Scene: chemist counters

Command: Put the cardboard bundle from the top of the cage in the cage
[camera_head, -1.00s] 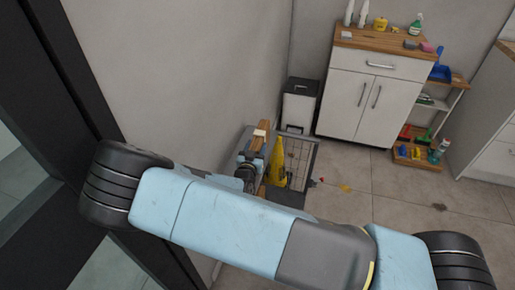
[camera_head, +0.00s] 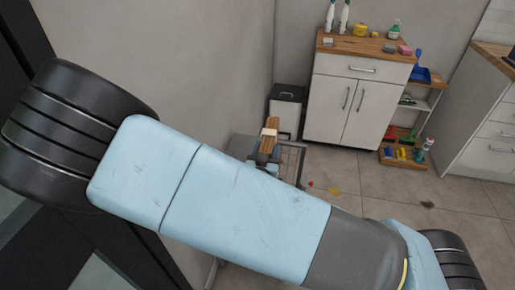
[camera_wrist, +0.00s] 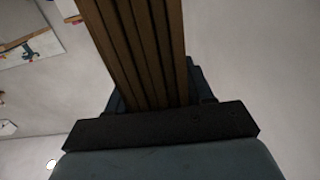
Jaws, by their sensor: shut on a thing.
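The cardboard bundle (camera_head: 270,137) is a brown stack of flat layers with a pale band near its upper end. My gripper (camera_head: 264,158) is shut on it, and in the wrist view my gripper (camera_wrist: 158,92) clasps the bundle (camera_wrist: 138,45), whose layers run up out of the picture. The cage (camera_head: 297,158) is a low grey wire frame on the floor beside the wall. The bundle overlaps the cage's left part in the head view; the height between them cannot be told.
The tiled floor (camera_head: 370,185) right of the cage is mostly clear, with small stains.

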